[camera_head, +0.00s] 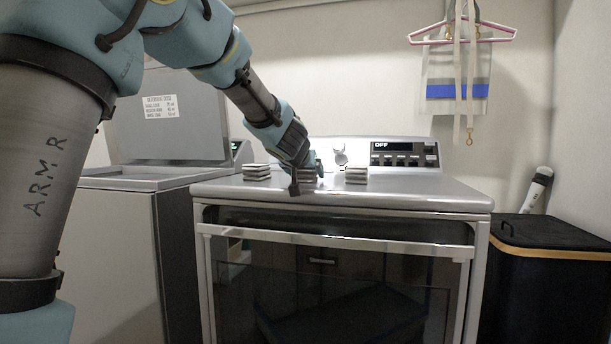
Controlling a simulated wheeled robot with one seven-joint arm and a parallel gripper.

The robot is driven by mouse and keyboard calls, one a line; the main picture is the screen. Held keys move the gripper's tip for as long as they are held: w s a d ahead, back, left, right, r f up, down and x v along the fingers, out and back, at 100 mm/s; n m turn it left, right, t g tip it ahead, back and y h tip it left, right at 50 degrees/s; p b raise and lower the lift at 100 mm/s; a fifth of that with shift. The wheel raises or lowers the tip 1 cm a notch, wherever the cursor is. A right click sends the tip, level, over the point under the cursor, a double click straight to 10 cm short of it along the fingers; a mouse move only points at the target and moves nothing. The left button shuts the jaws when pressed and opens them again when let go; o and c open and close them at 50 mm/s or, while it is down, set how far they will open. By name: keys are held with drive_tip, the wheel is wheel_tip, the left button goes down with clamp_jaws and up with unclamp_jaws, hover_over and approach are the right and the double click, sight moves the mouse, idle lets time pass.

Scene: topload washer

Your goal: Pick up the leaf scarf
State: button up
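Three small folded cloth stacks sit in a row on top of the front-loading machine (420,195). The left stack (256,171) and the right stack (356,175) are in plain view. The middle stack (309,177) is partly hidden by my gripper (304,186). All look grey and pale at this size, and I cannot tell which is the leaf scarf. My gripper points down at the middle stack, close to or touching it. Whether its fingers are open or shut on the cloth cannot be made out.
A control panel (404,153) reading OFF stands behind the stacks. A topload washer with a raised lid (168,120) is at the left. A black hamper (548,240) stands at the right, and a hanger (462,36) with straps hangs on the back wall.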

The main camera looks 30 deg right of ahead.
drive_tip(key=c, duration=1.1)
wheel_tip(320, 180, up, 10)
drive_tip(key=p, duration=0.9)
drive_tip(key=shift+p, duration=0.3)
